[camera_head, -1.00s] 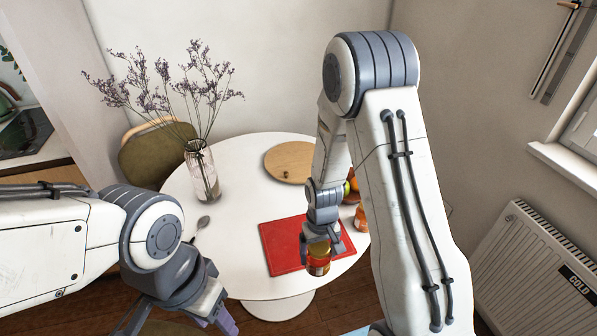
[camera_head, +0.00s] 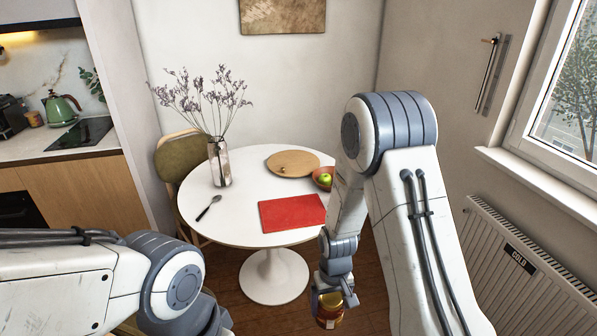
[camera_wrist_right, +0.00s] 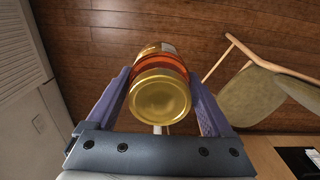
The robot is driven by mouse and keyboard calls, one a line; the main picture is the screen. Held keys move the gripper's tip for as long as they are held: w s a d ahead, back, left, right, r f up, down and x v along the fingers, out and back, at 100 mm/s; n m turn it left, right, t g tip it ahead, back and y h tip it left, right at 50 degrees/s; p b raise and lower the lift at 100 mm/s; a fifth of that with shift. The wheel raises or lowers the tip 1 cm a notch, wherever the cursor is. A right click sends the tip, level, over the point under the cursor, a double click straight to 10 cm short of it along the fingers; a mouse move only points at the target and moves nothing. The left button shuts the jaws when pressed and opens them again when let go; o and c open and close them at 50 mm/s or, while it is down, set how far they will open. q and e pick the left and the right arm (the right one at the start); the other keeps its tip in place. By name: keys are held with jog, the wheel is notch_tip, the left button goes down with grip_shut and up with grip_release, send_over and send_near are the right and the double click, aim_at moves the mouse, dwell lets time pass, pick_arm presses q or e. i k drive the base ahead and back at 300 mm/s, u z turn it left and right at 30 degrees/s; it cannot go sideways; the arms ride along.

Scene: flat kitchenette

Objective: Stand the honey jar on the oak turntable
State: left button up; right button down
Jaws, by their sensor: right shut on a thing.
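The honey jar (camera_head: 329,314), amber with a gold lid, is held in my right gripper (camera_head: 335,298) in front of the table, over the floor. In the right wrist view the jar (camera_wrist_right: 160,92) sits between the two fingers (camera_wrist_right: 155,105), its gold lid towards the camera. The oak turntable (camera_head: 297,159) is a round wooden disc lying flat at the back of the white table, well apart from the jar. A small brown spot shows on it. My left arm comes in at the lower left; its fingers are out of the picture.
A chair (camera_head: 180,160) stands behind left. A radiator (camera_head: 525,270) is at right.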

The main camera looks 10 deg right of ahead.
aim_at(285, 165)
jog(key=z, duration=1.2)
jog(key=i, duration=2.9)
jog(key=u, duration=2.85)
